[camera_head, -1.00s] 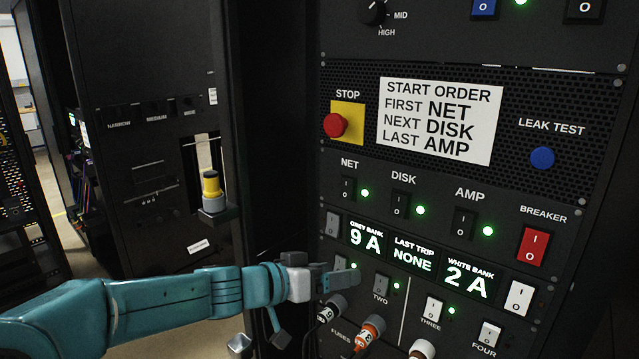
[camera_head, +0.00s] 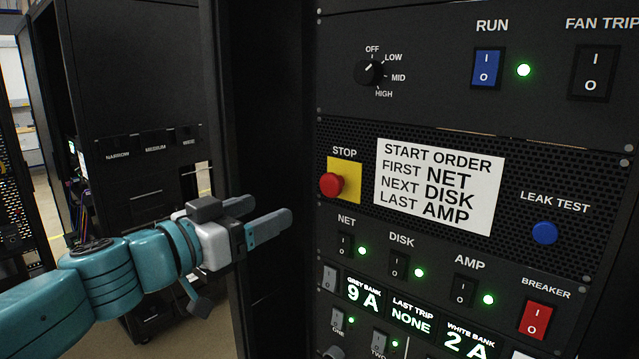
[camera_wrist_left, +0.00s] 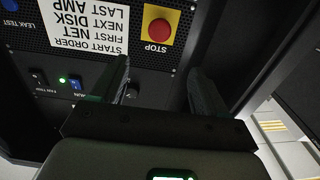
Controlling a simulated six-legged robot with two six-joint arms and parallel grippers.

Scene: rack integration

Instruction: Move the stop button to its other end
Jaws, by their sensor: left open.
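The red stop button (camera_head: 331,184) sits on a yellow plate (camera_head: 346,178) at the left of the perforated panel, under the word STOP. In the left wrist view the stop button (camera_wrist_left: 159,31) shows upside down, beyond the fingers and between their lines. My left gripper (camera_head: 272,215) is open and empty, in front of the rack, left of and a little below the button in the head view. Its two fingers also show in the left wrist view (camera_wrist_left: 162,85), apart from the button. My right gripper is not in view.
A start order sign (camera_head: 440,186) is right of the button. A blue leak test button (camera_head: 545,232) is farther right. NET (camera_head: 344,244), DISK (camera_head: 398,264) and AMP (camera_head: 462,290) switches lie below. A rotary knob (camera_head: 370,72) is above. A dark rack edge (camera_head: 240,150) stands left.

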